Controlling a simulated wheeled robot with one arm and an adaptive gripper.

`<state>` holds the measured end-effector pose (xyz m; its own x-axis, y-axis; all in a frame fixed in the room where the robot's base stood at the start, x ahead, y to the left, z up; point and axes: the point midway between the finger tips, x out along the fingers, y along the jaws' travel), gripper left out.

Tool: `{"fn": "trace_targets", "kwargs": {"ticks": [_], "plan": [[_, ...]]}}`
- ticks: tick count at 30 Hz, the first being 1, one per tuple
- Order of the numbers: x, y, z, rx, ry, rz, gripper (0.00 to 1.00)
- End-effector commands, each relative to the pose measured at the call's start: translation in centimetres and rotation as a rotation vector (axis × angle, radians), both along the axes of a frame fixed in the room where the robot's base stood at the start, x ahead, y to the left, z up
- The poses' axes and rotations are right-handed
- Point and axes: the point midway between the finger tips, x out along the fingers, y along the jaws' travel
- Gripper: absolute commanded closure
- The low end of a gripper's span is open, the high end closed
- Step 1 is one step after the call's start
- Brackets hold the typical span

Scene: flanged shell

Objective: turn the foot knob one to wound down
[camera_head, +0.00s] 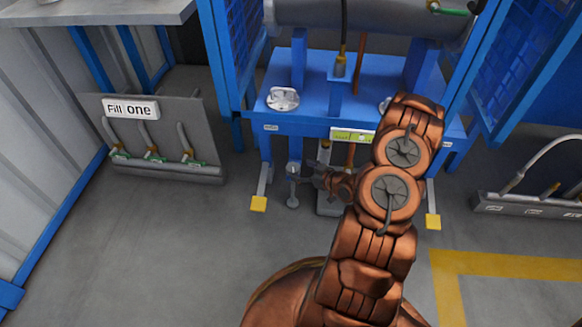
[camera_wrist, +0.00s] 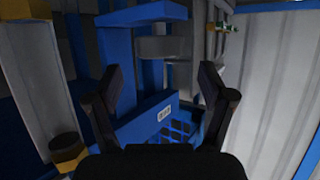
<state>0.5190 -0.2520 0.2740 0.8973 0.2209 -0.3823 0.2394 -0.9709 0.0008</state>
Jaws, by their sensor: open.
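A grey knob-like part (camera_head: 293,169) sits on a leg at the front left of the blue stand (camera_head: 312,122) in the head view. It looks like the foot knob, though its label is too small to read there. My gripper (camera_head: 310,179) is just to its right, small and partly dark against the stand. In the wrist view my gripper (camera_wrist: 160,72) is open, with its two dark fingers spread and nothing held. A grey round part (camera_wrist: 162,48) shows beyond the fingertips, beneath a blue bracket. I cannot tell whether the fingers touch anything.
Yellow feet (camera_head: 258,204) stand under the blue stand. A grey panel labelled "Fill one" (camera_head: 130,108) with several green-handled valves stands at left. A grey valve rack (camera_head: 530,207) is at right. Grey floor (camera_head: 150,240) is clear at front left, and yellow floor marking (camera_head: 500,263) lies at lower right.

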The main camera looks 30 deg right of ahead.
Motion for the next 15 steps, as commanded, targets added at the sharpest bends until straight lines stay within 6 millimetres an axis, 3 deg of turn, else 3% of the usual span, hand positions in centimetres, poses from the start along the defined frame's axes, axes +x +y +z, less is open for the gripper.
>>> {"fn": "trace_targets", "kwargs": {"ticks": [9, 15], "plan": [[3.4, 0.9, -1.6, -0.001, 0.000, 0.004, 0.19], [4.5, 1.3, -2.0, 0.000, 0.001, 0.004, 0.19]]}}
